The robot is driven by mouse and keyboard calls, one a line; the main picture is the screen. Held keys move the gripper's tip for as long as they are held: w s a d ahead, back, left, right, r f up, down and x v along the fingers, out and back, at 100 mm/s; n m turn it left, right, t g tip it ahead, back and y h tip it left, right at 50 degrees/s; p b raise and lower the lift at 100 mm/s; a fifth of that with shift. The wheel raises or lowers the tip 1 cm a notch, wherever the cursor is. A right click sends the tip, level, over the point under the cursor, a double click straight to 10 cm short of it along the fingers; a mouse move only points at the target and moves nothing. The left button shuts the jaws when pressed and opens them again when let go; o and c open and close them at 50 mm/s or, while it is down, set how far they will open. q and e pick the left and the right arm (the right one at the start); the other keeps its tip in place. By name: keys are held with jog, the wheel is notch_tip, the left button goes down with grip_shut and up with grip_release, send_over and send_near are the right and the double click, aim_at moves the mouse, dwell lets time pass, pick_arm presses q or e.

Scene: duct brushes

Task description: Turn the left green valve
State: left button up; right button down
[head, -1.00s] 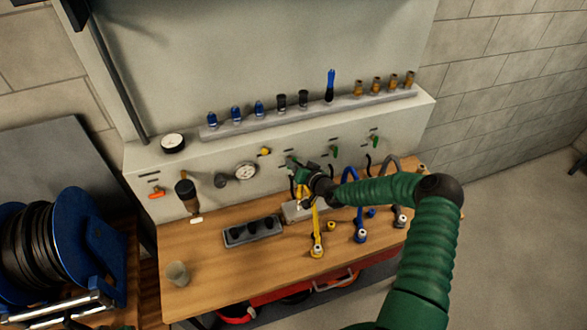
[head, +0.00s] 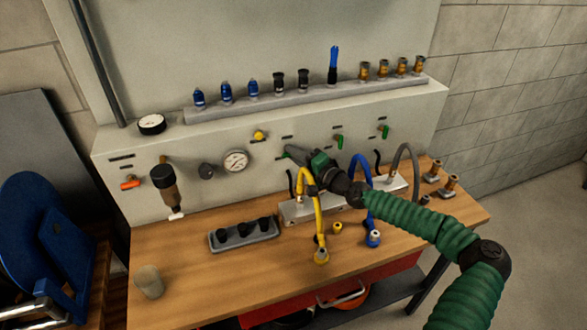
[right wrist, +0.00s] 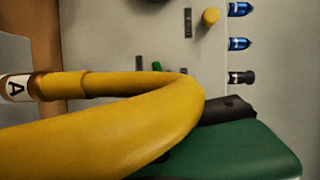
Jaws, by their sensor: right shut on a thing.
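The left green valve (head: 284,155) is on the pale panel, left of two other green valves. Only a small green part of it shows at the fingertips. My right gripper (head: 291,151) reaches to it from the right, shut on it, with its dark fingers pointing left. In the right wrist view a bit of green (right wrist: 156,66) shows behind a yellow hose, which hides most of the fingertips. My left gripper is not in view.
The yellow hose (head: 320,215) arches close by my right wrist. A blue hose (head: 369,200) and a grey hose (head: 416,165) stand to its right. The middle (head: 339,141) and right (head: 384,131) green valves are on the panel. A tray (head: 243,236) and cup (head: 149,282) are on the bench.

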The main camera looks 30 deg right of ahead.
jog(key=shift+d+f+m+t+b, duration=0.25)
jog(key=shift+m+t+b, duration=0.15)
jog(key=shift+m+b, duration=0.8)
jog(key=c, duration=1.5)
grip_release()
jog(key=shift+s, duration=0.1)
jog(key=shift+o, duration=0.2)
jog(key=shift+d, duration=0.15)
jog(key=s+d+b, duration=0.2)
jog(key=s, duration=1.4)
jog(key=shift+s+d+f, duration=0.15)
jog(key=shift+s+d, duration=0.15)
